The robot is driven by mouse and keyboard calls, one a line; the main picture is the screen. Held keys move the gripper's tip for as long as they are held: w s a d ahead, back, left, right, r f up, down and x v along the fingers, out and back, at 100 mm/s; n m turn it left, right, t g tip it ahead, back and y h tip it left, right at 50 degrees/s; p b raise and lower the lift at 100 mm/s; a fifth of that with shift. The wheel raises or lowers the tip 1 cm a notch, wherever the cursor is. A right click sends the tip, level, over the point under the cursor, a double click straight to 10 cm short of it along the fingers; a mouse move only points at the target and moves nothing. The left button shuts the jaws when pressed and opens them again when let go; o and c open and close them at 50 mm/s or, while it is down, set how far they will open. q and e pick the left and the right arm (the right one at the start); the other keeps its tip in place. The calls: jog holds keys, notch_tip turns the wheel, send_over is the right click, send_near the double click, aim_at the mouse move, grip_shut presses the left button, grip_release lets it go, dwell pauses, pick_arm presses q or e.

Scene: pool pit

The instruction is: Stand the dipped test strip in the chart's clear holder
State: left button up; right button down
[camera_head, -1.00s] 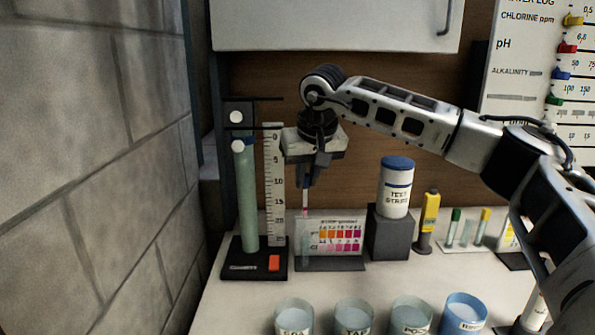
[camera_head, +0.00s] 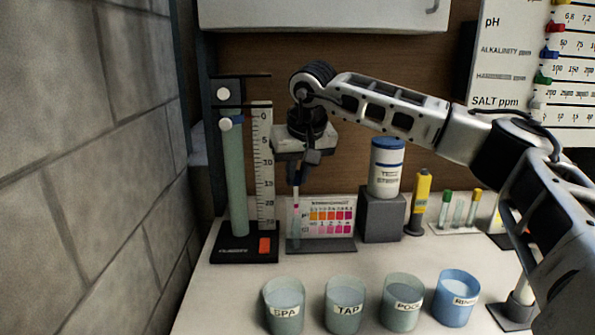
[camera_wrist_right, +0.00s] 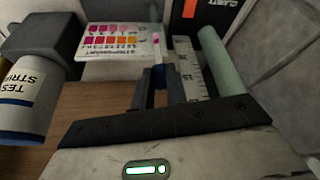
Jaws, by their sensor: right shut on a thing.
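My right gripper (camera_head: 297,184) is shut on the test strip (camera_head: 296,209), which hangs upright with a pink pad at its lower end. The colour chart (camera_head: 330,214) stands on a dark base, with the clear holder (camera_head: 294,232) at its left edge. The strip's lower end overlaps the holder's top; I cannot tell whether it is inside. My left gripper is not in view.
A clarity tube (camera_head: 235,180) and ruler (camera_head: 262,165) stand close left of the gripper. The test strips bottle (camera_head: 386,170) sits on a grey block (camera_head: 381,217) to the right. Several cups, including the spa cup (camera_head: 284,304), line the front.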

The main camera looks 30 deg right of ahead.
aim_at(296, 214)
jog(key=shift+f, duration=0.15)
dwell(0.3)
jog(key=shift+f+b, duration=0.6)
jog(key=shift+f, duration=0.35)
jog(key=shift+f, duration=0.1)
jog(key=shift+f+b, duration=1.25)
jog(key=shift+f, duration=1.05)
jog(key=shift+f, duration=0.1)
jog(key=shift+f, duration=0.4)
